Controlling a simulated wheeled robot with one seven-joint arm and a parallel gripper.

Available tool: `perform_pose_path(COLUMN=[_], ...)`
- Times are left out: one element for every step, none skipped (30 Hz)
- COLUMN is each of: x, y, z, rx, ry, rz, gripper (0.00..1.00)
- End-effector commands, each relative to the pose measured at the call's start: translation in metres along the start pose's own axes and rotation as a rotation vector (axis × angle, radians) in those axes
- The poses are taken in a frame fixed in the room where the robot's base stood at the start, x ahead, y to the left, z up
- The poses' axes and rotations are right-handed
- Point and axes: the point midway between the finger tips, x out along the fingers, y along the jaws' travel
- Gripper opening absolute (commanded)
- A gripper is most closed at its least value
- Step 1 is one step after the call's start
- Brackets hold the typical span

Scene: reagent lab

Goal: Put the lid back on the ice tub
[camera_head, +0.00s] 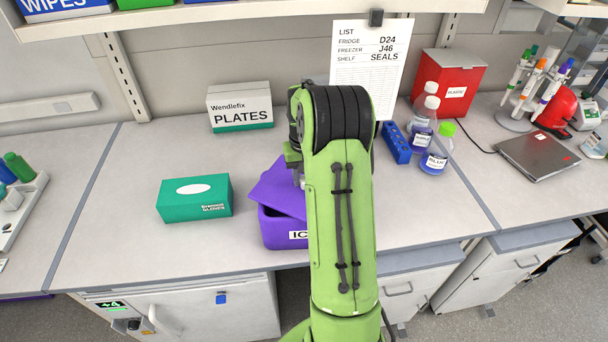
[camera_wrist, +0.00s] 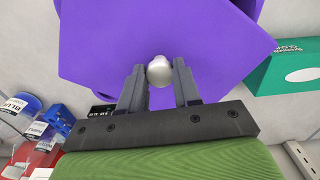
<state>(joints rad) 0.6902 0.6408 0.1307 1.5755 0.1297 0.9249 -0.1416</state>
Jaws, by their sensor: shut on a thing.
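The purple ice tub (camera_head: 280,232) stands on the bench near its front edge, with part of its "IC" label showing. The purple lid (camera_head: 278,188) is over the tub, turned and tilted relative to it, with a dark gap showing at the tub's left. In the wrist view the lid (camera_wrist: 155,40) fills the top middle, with its pale round knob (camera_wrist: 159,71) between my fingers. My gripper (camera_wrist: 158,85) is shut on the knob. In the head view my green arm hides most of the gripper and the right side of tub and lid.
A green glove box (camera_head: 195,199) stands left of the tub, and a plates box (camera_head: 240,107) stands behind. A blue rack (camera_head: 396,143) and several bottles (camera_head: 433,160) stand to the right. The bench's front edge is close to the tub.

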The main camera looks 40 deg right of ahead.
Motion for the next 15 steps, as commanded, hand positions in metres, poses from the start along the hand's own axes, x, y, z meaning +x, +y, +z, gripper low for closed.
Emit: perform_pose_path(x=[0.0000, 0.0000, 0.0000, 0.0000, 0.0000, 0.0000, 0.0000, 0.0000, 0.0000, 0.0000, 0.0000, 0.0000, 0.0000, 0.0000, 0.0000], y=[-0.0005, -0.0005, -0.0004, -0.0004, -0.0003, -0.0003, -0.0003, -0.0003, -0.0002, -0.0002, -0.0002, -0.0002, -0.0002, -0.0002, -0.0002], z=[-0.0001, -0.0001, -0.0001, -0.0001, -0.0001, -0.0001, -0.0001, -0.0001, -0.0001, -0.0001, -0.0001, -0.0001, -0.0001, 0.0000, 0.0000], rx=[-0.001, -0.001, -0.001, -0.001, -0.001, 0.000, 0.000, 0.000, 0.000, 0.000, 0.000, 0.000, 0.000, 0.000, 0.000], ry=[0.000, 0.000, 0.000, 0.000, 0.000, 0.000, 0.000, 0.000, 0.000, 0.000, 0.000, 0.000, 0.000, 0.000, 0.000], rz=[0.000, 0.000, 0.000, 0.000, 0.000, 0.000, 0.000, 0.000, 0.000, 0.000, 0.000, 0.000, 0.000, 0.000, 0.000], gripper=[0.00, 0.00, 0.00, 0.00, 0.00, 0.00, 0.00, 0.00, 0.37, 0.41, 0.46, 0.52, 0.57, 0.61, 0.62])
